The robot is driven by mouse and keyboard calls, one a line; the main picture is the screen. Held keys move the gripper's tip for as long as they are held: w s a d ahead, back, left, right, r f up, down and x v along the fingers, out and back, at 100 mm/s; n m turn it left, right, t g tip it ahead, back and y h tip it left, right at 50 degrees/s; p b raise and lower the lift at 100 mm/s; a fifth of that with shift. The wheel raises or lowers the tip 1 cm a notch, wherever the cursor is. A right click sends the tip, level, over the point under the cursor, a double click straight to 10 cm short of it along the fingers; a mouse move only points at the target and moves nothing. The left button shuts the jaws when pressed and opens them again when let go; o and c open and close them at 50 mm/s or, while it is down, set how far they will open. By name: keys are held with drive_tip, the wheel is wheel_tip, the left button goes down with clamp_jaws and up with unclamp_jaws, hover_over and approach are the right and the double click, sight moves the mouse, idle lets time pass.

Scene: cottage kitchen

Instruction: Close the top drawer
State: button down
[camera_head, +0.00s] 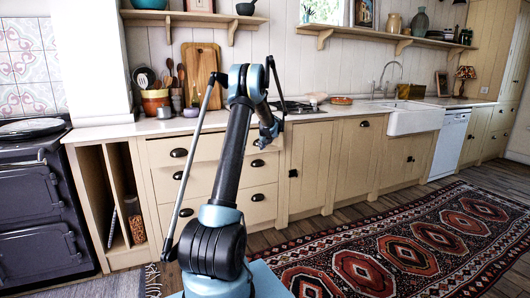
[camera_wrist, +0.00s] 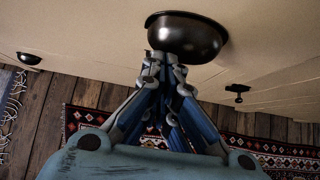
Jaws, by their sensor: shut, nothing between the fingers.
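The top drawer (camera_head: 215,149) is a wide cream front under the counter, with black cup handles. My arm crosses in front of it in the head view, and I cannot tell how far it stands out. My gripper (camera_head: 270,130) is near its right end, small and partly hidden by my arm. In the wrist view my gripper (camera_wrist: 166,60) is shut and empty, its fingertips right at a black cup handle (camera_wrist: 187,37) on a cream front. I cannot tell whether they touch.
Lower drawers (camera_head: 260,205) lie beneath, with a cupboard door (camera_head: 310,165) to their right. A black stove (camera_head: 35,210) stands left. The countertop (camera_head: 140,128) holds utensils and a cutting board (camera_head: 200,72). A red patterned rug (camera_head: 400,245) covers open floor.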

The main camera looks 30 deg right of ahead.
drive_tip(key=w, duration=0.5)
drive_tip(key=shift+w+d, duration=0.1)
drive_tip(key=shift+d, duration=0.3)
drive_tip(key=shift+w+r, duration=0.1)
drive_tip(key=shift+w, duration=0.1)
